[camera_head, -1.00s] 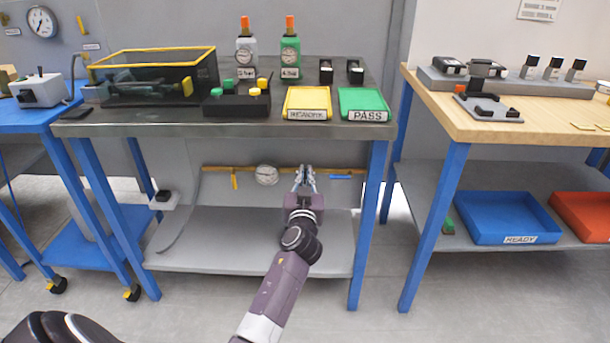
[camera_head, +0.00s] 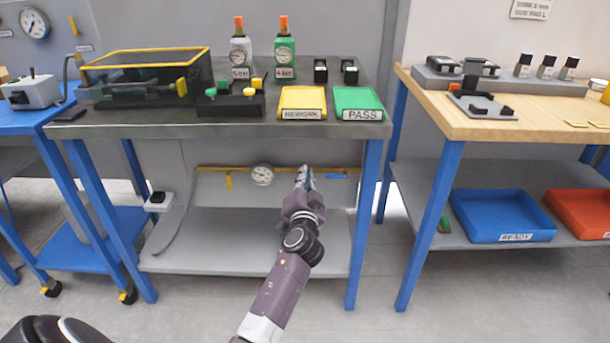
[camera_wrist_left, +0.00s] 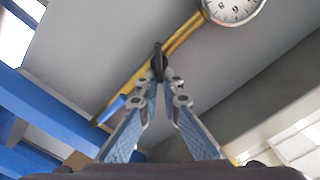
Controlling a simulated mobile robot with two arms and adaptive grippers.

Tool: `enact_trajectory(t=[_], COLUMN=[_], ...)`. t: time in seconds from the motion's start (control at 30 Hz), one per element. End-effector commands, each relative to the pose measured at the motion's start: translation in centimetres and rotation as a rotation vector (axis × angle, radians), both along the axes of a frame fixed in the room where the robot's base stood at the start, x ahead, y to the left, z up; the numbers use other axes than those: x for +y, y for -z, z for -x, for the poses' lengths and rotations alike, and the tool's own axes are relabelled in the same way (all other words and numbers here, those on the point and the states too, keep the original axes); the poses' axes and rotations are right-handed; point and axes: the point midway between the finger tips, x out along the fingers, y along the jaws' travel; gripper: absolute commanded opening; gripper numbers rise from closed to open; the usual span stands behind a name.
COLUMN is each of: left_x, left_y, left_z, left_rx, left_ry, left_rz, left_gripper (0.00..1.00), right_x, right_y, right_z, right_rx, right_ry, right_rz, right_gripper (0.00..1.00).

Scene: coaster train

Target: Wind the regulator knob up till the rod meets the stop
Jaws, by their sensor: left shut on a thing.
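My left gripper (camera_head: 305,172) reaches under the middle table to the yellow pipe (camera_head: 215,168) on the back panel. In the left wrist view its fingertips (camera_wrist_left: 160,72) are closed on a small dark knob (camera_wrist_left: 158,58) at the yellow pipe (camera_wrist_left: 185,36). In the head view the gripper hides the knob. A round white gauge (camera_head: 262,175) sits on the pipe left of the gripper and also shows in the wrist view (camera_wrist_left: 232,8). A blue piece (camera_head: 337,176) lies right of the gripper. I cannot make out the rod or the stop. My right gripper is not in view.
The tabletop (camera_head: 330,128) is above my gripper and the grey lower shelf (camera_head: 220,255) below it. A blue table leg (camera_head: 364,225) stands right of my arm. A dark hose (camera_head: 175,232) hangs at the left. The shelf is clear around my arm.

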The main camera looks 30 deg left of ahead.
Motion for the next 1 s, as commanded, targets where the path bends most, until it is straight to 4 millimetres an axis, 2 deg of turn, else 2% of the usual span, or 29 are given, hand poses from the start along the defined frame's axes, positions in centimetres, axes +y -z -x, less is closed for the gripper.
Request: enact_trajectory(t=[0.03,0.6,0.63,0.8,1.0], left_x=[0.18,0.20,0.20,0.28,0.16], left_y=[1.16,1.22,1.22,1.10,0.68], left_z=[0.29,0.29,0.29,0.28,0.17], left_rx=[0.027,0.042,0.042,0.040,0.034], left_ry=[-0.008,-0.009,-0.009,-0.010,-0.007], left_rz=[-0.004,-0.030,-0.030,-0.031,-0.033], left_gripper=[0.00,0.00,0.08,0.27,0.28], right_x=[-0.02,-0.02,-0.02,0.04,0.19], right_y=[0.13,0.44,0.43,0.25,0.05], right_z=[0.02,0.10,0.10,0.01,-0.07], right_rx=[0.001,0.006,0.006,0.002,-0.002], right_ry=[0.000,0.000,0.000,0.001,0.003], right_rz=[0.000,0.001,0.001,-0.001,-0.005], right_gripper=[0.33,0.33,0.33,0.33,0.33])
